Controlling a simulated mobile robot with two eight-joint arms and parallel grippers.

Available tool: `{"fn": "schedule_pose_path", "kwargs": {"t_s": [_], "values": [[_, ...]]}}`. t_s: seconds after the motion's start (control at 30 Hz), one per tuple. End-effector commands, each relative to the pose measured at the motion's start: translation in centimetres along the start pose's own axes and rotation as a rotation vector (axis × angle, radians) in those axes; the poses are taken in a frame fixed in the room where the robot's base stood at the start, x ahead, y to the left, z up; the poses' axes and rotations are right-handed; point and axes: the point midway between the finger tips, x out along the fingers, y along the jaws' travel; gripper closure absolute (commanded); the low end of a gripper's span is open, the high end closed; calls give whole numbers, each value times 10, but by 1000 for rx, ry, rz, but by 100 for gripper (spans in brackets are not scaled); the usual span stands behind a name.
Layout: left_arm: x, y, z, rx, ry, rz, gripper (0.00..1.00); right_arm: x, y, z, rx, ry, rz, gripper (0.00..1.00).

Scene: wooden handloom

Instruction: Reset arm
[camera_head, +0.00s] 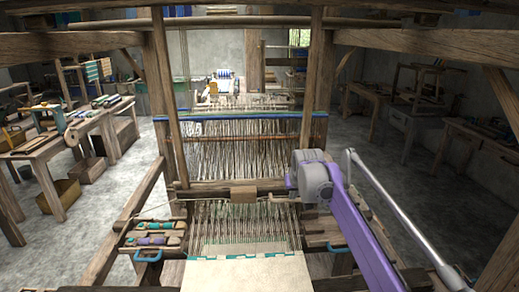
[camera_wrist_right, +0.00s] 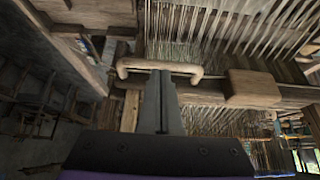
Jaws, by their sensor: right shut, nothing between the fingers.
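My right arm, purple and grey, comes in from the lower right in the head view. Its grey wrist end is over the right side of the wooden handloom (camera_head: 158,100), at the beam. In the right wrist view my right gripper (camera_wrist_right: 160,82) is shut with its grey fingers together and nothing between them. The fingertips point at a pale wooden handle (camera_wrist_right: 185,68) on the loom's beam and overlap it in the picture; I cannot tell whether they touch. A wooden block (camera_wrist_right: 255,88) sits on the beam to the right; it also shows in the head view (camera_head: 243,195). My left gripper is not in view.
Pale cloth (camera_head: 250,272) lies at the loom's front below the warp threads. A tray of coloured shuttles (camera_head: 155,238) stands left of it. Loom posts and overhead beams surround the arm.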

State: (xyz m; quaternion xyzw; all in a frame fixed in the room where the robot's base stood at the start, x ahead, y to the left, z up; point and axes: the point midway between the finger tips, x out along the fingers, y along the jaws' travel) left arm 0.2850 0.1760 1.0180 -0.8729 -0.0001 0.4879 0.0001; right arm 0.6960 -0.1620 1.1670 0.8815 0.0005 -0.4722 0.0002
Motion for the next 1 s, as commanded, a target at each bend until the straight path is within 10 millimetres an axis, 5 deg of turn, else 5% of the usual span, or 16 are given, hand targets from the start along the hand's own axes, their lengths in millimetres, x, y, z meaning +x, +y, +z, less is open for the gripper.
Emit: {"fn": "schedule_pose_path", "kwargs": {"t_s": [0.2,0.5,0.8,0.93,1.0], "values": [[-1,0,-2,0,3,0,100,-62,6,77,0,-7,0,100],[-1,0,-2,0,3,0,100,-110,11,223,1,-18,1,100],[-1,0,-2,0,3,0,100,-112,14,375,1,-30,1,100],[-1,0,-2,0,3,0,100,-106,14,410,1,-32,1,100],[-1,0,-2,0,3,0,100,-106,14,412,1,-32,1,100]]}}
